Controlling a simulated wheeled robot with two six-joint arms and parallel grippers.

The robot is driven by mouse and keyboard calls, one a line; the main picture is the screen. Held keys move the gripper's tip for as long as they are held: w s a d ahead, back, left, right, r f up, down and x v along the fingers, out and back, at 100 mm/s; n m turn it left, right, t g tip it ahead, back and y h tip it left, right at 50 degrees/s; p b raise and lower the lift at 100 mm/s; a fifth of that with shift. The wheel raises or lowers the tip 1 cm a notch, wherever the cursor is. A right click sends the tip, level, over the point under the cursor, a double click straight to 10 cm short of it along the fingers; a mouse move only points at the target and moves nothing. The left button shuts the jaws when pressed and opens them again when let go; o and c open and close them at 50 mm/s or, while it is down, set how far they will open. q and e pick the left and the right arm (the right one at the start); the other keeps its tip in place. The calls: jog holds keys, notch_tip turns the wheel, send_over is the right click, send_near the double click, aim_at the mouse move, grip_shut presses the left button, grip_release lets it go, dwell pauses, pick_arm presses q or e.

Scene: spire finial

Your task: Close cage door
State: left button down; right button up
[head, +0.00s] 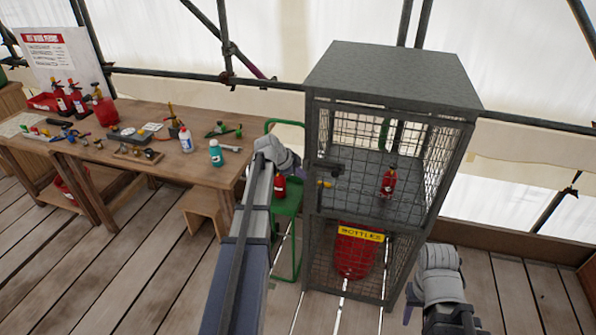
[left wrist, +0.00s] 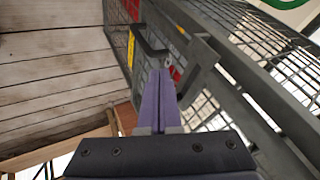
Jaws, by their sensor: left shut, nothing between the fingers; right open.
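The grey wire-mesh cage (head: 380,85) stands right of centre in the head view. Its mesh front has a dark handle (head: 328,167) at the left edge; I cannot tell if the door is fully shut or slightly ajar. My left arm reaches up to the cage's left side, and its fingers are hidden in the head view. In the left wrist view the left gripper (left wrist: 161,75) is shut and empty, its purple fingers just below the black handle (left wrist: 151,42) and a grey bracket (left wrist: 200,68). My right gripper (head: 442,316) is open, low beside the cage's right side, partly hidden.
Inside the cage are a red bottle (head: 388,182) and a larger red bottle behind a yellow BOTTLES sign (head: 360,232). A green trolley (head: 287,205) stands close left of the cage. A wooden workbench (head: 205,172) with tools is further left. Plank floor (head: 130,270) lies open in front.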

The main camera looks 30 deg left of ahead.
pick_arm(q)
jog(key=p+v, duration=0.7)
jog(key=v, duration=0.2)
jog(key=shift+a+r, duration=0.25)
jog(key=shift+a, duration=0.1)
jog(key=shift+w, duration=0.1)
jog(key=s+d+f+n+g+b, duration=0.1)
jog(key=s+d+f+g+b, duration=0.15)
jog(key=d, duration=0.85)
jog(key=s+d+f+n+g+b, duration=0.1)
jog(key=s+d+f+n, duration=0.2)
jog(key=d, duration=0.8)
jog(key=s+d+f+n+g+y+b, duration=0.1)
jog(key=s+d+f+n+g, duration=0.1)
jog(key=s+d, duration=0.6)
jog(key=s+d+f+n+g+y+b, duration=0.2)
jog(key=s+d+f, duration=0.2)
jog(key=s+d, duration=0.4)
jog(key=shift+s+n+y+b, duration=0.3)
jog(key=shift+s+n, duration=0.1)
jog(key=shift+s, duration=0.6)
